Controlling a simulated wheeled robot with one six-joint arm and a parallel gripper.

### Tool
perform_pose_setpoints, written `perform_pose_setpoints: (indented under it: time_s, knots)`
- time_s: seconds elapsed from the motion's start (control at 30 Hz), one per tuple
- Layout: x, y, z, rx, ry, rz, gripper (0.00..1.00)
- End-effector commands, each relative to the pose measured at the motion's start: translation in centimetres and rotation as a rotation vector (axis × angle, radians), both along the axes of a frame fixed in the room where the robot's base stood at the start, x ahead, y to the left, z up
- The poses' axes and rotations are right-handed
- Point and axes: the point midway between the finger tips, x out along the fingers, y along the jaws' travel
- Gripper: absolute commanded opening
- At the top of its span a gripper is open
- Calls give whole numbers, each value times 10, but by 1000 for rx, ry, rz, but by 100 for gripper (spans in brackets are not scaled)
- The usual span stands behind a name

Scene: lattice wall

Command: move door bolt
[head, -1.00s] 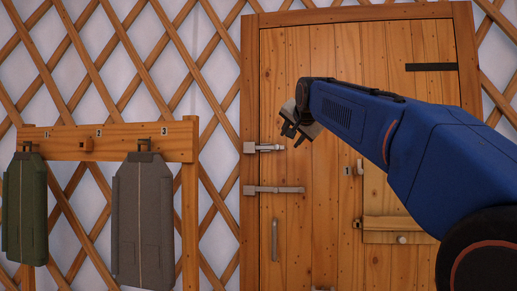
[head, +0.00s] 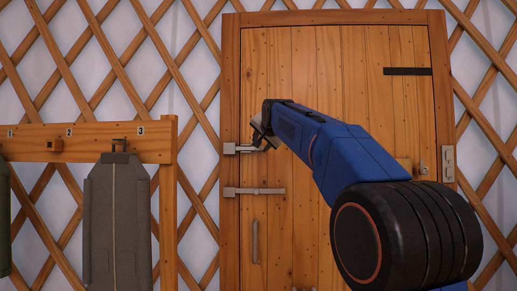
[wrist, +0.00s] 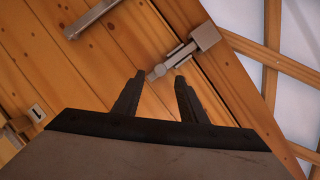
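A grey metal bolt (head: 240,148) sits at the upper left of the wooden door (head: 300,90), its block on the door frame. A second, longer bolt (head: 253,191) lies below it. My gripper (head: 264,143) is at the door-side end of the upper bolt, and its fingers are partly hidden by my arm in the head view. In the wrist view my gripper (wrist: 160,80) is open, with two dark fingers apart. A bolt (wrist: 182,57) runs to the fingertips, its near end lying between or just beyond them; I cannot tell if they touch it.
A vertical handle (head: 255,241) is on the lower door. A latch plate (head: 448,163) is on the right frame. A coat rack (head: 90,142) with a grey garment (head: 117,218) stands left, before the lattice wall (head: 185,70).

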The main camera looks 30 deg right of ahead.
Motion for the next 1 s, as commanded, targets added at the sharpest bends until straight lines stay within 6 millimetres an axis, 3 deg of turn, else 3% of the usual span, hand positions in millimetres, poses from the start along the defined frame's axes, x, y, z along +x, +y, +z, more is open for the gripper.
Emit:
perform_pose_setpoints:
  time_s: [0.1, 0.33, 0.77, 0.93, 1.0]
  knots:
    - [19, -6, -6, 0, 1, -1, 38]
    - [44, -14, -13, 0, 0, 0, 38]
    - [51, -16, -15, 0, 0, 0, 38]
    - [51, -16, -15, 0, 0, 0, 0]
    - [51, -16, -15, 0, 0, 0, 0]
